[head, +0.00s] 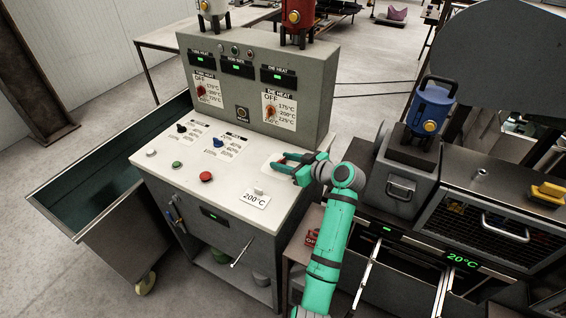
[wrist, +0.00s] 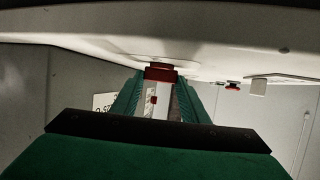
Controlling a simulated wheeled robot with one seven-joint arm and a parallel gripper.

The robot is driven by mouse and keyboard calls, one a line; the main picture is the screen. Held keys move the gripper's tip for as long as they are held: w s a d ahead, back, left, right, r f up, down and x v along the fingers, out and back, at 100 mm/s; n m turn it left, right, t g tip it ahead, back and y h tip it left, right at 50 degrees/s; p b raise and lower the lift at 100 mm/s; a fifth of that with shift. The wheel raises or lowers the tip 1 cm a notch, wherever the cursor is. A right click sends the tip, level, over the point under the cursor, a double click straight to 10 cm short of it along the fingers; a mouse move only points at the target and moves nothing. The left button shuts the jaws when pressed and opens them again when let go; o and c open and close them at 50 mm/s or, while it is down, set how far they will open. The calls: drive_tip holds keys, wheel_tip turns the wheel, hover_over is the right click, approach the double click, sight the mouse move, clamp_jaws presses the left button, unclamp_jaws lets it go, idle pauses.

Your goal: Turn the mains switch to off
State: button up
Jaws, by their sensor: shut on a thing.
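My gripper (head: 281,163), with green fingers, is low over the right part of the console's sloping desk top. In the wrist view the fingers (wrist: 158,85) are closed on a small red piece at their tips, which I take to be the mains switch (wrist: 160,73). The piece touches or sits close against the pale panel surface. In the head view the fingers hide this switch, and only part of a white plate shows beside them. Its on or off position cannot be read.
The console (head: 160,178) carries a red button (head: 206,177), a green button (head: 176,164) and blue and black knobs left of my gripper. Its upright panel (head: 310,75) with two red heat dials rises behind. A machine reading 20°C (head: 462,261) stands at right.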

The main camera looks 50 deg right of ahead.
drive_tip(key=shift+d+n+g+y, duration=0.15)
drive_tip(key=shift+n+g+y, duration=0.05)
drive_tip(key=shift+n+y, duration=0.6)
drive_tip(key=shift+d+n+g+y, duration=0.1)
drive_tip(key=shift+n+g+y, duration=0.1)
drive_tip(key=shift+n+y, duration=0.6)
drive_tip(key=shift+f+y, duration=0.15)
drive_tip(key=shift+y, duration=0.15)
drive_tip(key=o, duration=1.1)
drive_tip(key=shift+c, duration=0.2)
drive_tip(key=v, duration=1)
drive_tip(key=shift+s, duration=0.35)
drive_tip(key=shift+d, duration=0.1)
